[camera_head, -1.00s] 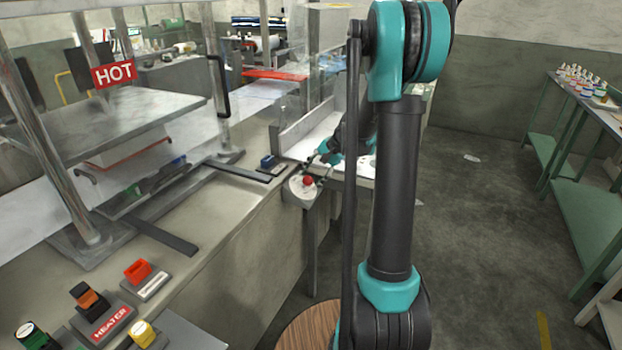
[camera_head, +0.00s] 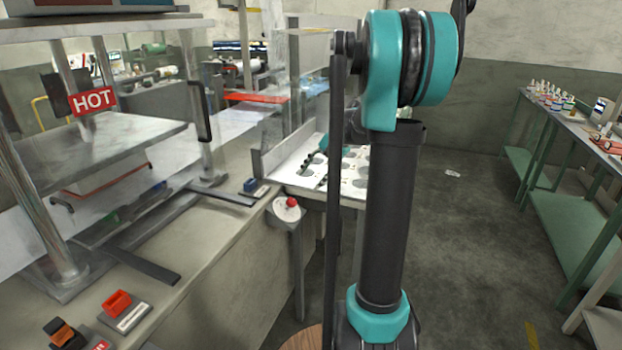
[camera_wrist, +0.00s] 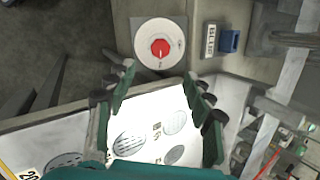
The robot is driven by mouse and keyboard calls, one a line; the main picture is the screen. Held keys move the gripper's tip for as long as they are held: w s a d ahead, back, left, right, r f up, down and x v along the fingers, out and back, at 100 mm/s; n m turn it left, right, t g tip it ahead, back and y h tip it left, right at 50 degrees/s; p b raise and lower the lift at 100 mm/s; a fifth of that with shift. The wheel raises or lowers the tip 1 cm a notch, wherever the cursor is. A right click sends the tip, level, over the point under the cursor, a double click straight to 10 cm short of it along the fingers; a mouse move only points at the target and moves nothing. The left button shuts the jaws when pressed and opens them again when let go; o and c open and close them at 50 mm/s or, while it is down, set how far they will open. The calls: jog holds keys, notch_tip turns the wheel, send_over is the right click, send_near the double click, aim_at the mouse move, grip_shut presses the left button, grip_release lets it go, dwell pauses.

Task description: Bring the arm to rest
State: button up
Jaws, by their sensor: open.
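My arm (camera_head: 388,215) rises through the middle of the head view, with its teal joint at the top. My gripper (camera_wrist: 163,92) is open in the wrist view, its two fingers apart with nothing between them. In the head view its fingers show only in part beside the white panel and are largely hidden by my arm. A red knob (camera_wrist: 160,48) on a round white dial lies beyond the fingertips in the wrist view, apart from them. The same red knob shows in the head view (camera_head: 292,202) on a post at the machine's corner.
A white panel (camera_head: 297,170) with grey round spots lies behind my arm. The press with a HOT sign (camera_head: 94,100) stands at left. A blue switch (camera_head: 250,184) sits near the knob.

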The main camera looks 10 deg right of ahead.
jog(key=s+a+f+n+h, duration=0.1)
jog(key=s+f+n+h, duration=0.2)
jog(key=s, duration=1)
jog(key=s+a+f+n+t+h, duration=0.1)
jog(key=s+a+f+n+h, duration=0.1)
jog(key=s+f+n, duration=0.4)
jog(key=s+f, duration=0.4)
jog(key=s, duration=0.4)
jog(key=shift+a+f+n+t+h, duration=0.2)
jog(key=shift+n+t+h, duration=0.1)
jog(key=shift+h, duration=0.1)
jog(key=shift+d, duration=0.1)
